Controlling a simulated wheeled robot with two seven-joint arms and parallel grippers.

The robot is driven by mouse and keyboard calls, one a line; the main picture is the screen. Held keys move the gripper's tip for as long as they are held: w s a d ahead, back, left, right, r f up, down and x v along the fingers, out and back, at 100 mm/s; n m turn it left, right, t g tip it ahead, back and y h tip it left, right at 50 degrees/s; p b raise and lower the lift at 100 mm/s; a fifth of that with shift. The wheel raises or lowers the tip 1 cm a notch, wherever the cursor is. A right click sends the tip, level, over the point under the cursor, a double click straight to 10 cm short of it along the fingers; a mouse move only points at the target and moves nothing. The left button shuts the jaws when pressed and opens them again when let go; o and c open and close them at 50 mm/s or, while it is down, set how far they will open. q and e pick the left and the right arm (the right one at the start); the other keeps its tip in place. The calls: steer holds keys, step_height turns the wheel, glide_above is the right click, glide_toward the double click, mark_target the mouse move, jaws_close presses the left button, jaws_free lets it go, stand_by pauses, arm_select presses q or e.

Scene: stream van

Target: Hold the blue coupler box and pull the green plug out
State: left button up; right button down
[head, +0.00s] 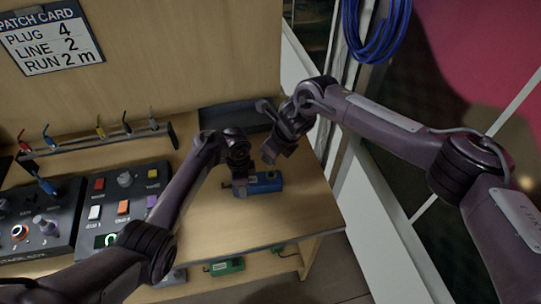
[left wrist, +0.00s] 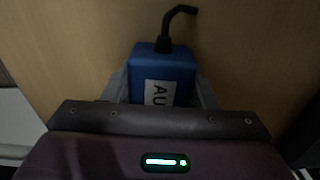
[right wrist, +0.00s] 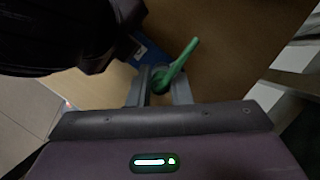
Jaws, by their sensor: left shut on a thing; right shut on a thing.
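The blue coupler box (head: 265,183) lies on the wooden counter. My left gripper (head: 239,186) is shut on it; in the left wrist view the blue box (left wrist: 163,75), with a white label and a bent black cable at its far end, sits between the fingers. Part of the blue box (right wrist: 150,52) shows behind. The plug's tip is hidden.
Control panels (head: 125,205) stand left on the counter, below a rack of coloured plugs (head: 100,130). A dark tray (head: 235,116) lies behind the box. A green box (head: 227,266) is below the counter edge. Counter right of the blue box is clear.

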arm_select(q)
steer(key=o, duration=1.2)
steer(key=shift+o, duration=0.2)
